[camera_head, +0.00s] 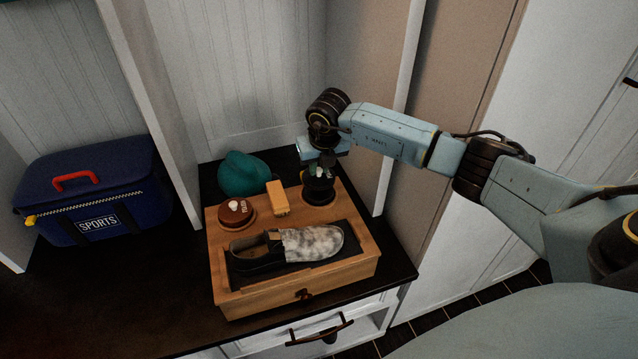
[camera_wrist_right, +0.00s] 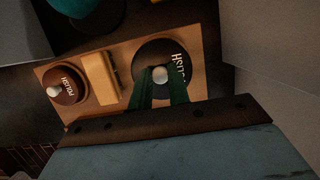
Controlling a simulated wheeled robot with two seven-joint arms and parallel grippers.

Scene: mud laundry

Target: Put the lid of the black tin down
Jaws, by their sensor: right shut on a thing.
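The black tin (camera_head: 319,199) stands at the back right of a wooden shoe-care box (camera_head: 345,272). My right gripper (camera_head: 319,171) is above the tin, pointing down. In the right wrist view its green fingers (camera_wrist_right: 160,80) are shut on the pale round knob (camera_wrist_right: 160,75) of the black lid (camera_wrist_right: 176,54), which carries pale lettering. The lid is over the tin; I cannot tell whether it touches the rim. The lid hides the inside of the tin. My left gripper is not in view.
A brown tin (camera_head: 236,214) with a white knob and a yellow-tan block (camera_head: 277,198) stand on the box. A shoe (camera_head: 290,247) lies on its dark pad. A teal cap (camera_head: 243,173) is behind, a blue sports bag (camera_head: 95,190) at left. A partition (camera_head: 400,110) stands close right.

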